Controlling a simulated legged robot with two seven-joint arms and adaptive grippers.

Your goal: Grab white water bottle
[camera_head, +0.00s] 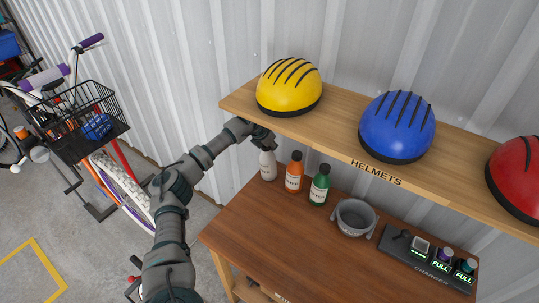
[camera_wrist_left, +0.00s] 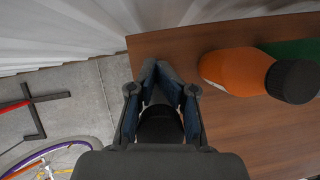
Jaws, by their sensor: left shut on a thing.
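The white water bottle (camera_head: 268,166) stands upright at the left back of the brown table (camera_head: 262,228), under the shelf. My left gripper (camera_head: 262,140) is at its top, just below the shelf's left end, and is shut on it. In the left wrist view the gripper's fingers (camera_wrist_left: 161,98) close around a dark round cap (camera_wrist_left: 160,127), and the white body is hidden. My right gripper is in neither view.
An orange bottle (camera_head: 294,174) and a green bottle (camera_head: 320,186) stand close to the right. A wooden shelf (camera_head: 338,143) with helmets hangs low above. A grey pot (camera_head: 354,219) and a charger (camera_head: 427,262) stand farther right. The front left tabletop is clear.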

